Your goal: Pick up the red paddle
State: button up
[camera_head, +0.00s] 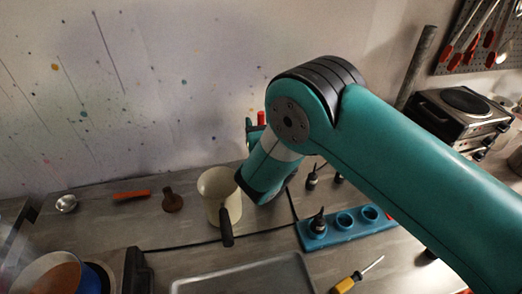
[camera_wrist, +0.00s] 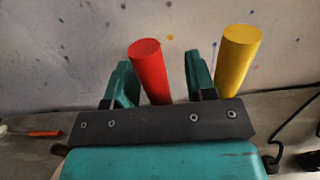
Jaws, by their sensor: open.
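The red paddle (camera_wrist: 148,68) shows in the wrist view as an upright, slightly tilted red rod with a flat round top. Its lower part is hidden behind my gripper's dark bar. In the head view only a small red tip (camera_head: 261,118) shows behind my arm. My gripper (camera_wrist: 160,78) is open. Its two teal fingers stand on either side of the red rod, with a gap visible on the right; I cannot tell whether the left finger touches it. In the head view my gripper is mostly hidden behind my wrist.
A yellow rod (camera_wrist: 238,62) stands just outside my right finger. A cream pot (camera_head: 214,186) with a dark handle stands beside my wrist. A blue holder (camera_head: 343,229), a grey tray (camera_head: 245,276) and a yellow-handled screwdriver (camera_head: 345,284) are nearer. An orange-red handled tool (camera_head: 132,194) lies left.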

grip_shut()
dwell(0.3)
notch_tip(320, 180, up, 20)
jog(key=b, duration=0.2)
jog(key=shift+b, duration=0.3)
jog(key=shift+r+p, duration=0.1)
jog(key=shift+p, duration=0.25)
dwell(0.4)
